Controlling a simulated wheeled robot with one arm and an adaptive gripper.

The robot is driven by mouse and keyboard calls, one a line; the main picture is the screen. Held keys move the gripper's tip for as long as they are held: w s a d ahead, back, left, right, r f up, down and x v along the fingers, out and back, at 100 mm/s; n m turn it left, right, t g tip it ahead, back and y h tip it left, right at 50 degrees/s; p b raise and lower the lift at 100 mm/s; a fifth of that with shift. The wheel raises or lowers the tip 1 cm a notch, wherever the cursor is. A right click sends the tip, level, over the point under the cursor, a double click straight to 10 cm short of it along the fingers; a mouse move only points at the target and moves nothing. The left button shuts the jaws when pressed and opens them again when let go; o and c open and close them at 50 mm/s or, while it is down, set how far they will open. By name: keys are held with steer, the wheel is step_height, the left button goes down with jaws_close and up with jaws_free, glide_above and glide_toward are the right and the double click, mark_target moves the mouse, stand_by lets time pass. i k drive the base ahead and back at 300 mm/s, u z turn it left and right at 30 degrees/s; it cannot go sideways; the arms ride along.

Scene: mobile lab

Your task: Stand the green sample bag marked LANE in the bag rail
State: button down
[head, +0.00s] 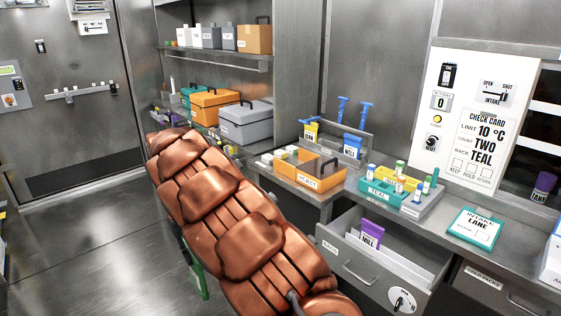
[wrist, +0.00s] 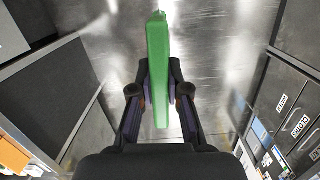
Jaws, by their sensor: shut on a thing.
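My gripper (wrist: 158,84) is shut on a green sample bag (wrist: 158,45), which shows edge-on between the two fingers in the wrist view. Its marking cannot be read. In the head view, part of the green bag (head: 196,279) shows low, beside my copper arm, over the floor; my gripper is hidden there. What looks like the bag rail (head: 350,153) is a grey holder at the back of the bench. A yellow bag (head: 311,133) and a blue bag (head: 352,145) stand in it, with blue-handled pieces above. My gripper is well away from it.
An open drawer (head: 343,268) with a purple bag (head: 370,233) juts out below the bench. An orange tray (head: 304,177), a teal rack (head: 383,193) and an INTAKE LANE card (head: 474,228) occupy the bench. Open floor (head: 85,250) lies left.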

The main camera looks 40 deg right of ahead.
mark_target(328, 153)
steer(key=u, duration=0.8)
steer(key=i, duration=1.55)
steer(key=z, duration=0.85)
steer(key=i, duration=1)
steer(key=z, duration=0.9)
